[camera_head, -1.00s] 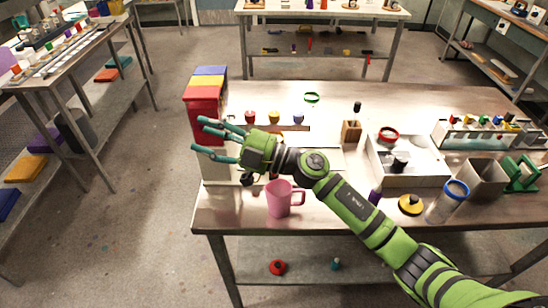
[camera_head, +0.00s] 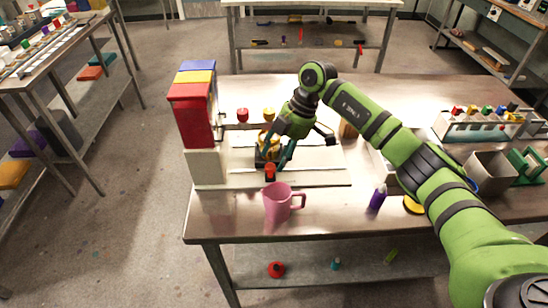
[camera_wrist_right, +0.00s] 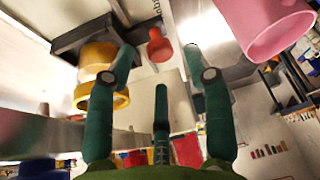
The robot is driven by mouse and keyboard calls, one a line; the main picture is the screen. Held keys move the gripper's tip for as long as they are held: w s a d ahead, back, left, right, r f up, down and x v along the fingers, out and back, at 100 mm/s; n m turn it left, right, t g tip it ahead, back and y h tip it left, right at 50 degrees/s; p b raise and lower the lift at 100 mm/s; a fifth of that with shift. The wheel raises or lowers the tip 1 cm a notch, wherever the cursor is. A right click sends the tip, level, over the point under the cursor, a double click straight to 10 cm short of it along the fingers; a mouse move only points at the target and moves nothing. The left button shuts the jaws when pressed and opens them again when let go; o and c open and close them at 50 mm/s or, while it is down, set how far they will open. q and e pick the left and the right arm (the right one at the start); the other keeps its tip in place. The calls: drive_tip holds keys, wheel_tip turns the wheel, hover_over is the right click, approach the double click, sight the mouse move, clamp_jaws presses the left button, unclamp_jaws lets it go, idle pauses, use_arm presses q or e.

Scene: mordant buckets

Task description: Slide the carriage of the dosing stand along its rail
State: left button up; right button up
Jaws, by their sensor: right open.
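The dosing stand has a red, yellow and blue tower (camera_head: 192,115) at the left and a long pale base (camera_head: 320,178). Its dark carriage (camera_head: 261,158) bears a yellow container (camera_head: 268,142) and a red knob (camera_head: 270,172). My right gripper (camera_head: 273,158) is open, pointing down at the carriage and partly hiding it. In the right wrist view, the red knob (camera_wrist_right: 159,47) shows between and beyond the spread fingertips (camera_wrist_right: 160,62). The yellow container (camera_wrist_right: 97,75) is at the left, under the dark carriage part (camera_wrist_right: 85,36). I cannot tell whether a finger touches anything. My left gripper is not in view.
A pink mug (camera_head: 278,204) stands close in front of the stand's base. A purple bottle (camera_head: 377,198) and a yellow disc (camera_head: 412,205) are to the right. Red (camera_head: 242,115) and yellow (camera_head: 268,114) caps show behind. The front table edge near the mug is clear.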

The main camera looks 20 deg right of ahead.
drive_tip(key=shift+x, duration=1.45)
clamp_jaws()
drive_tip(key=s+d, duration=0.1)
drive_tip(key=d, duration=0.4)
drive_tip(key=s+d+p, duration=0.1)
drive_tip(key=s+d, duration=0.1)
drive_tip(key=d, duration=0.3)
drive_tip(key=s+d+p, duration=0.1)
drive_tip(key=d, duration=0.4)
drive_tip(key=shift+s+d+f, duration=0.1)
drive_tip(key=shift+s, duration=0.15)
drive_tip(key=shift+s+d, duration=0.2)
drive_tip(key=shift+d, duration=0.5)
unclamp_jaws()
drive_tip(key=shift+d, duration=0.25)
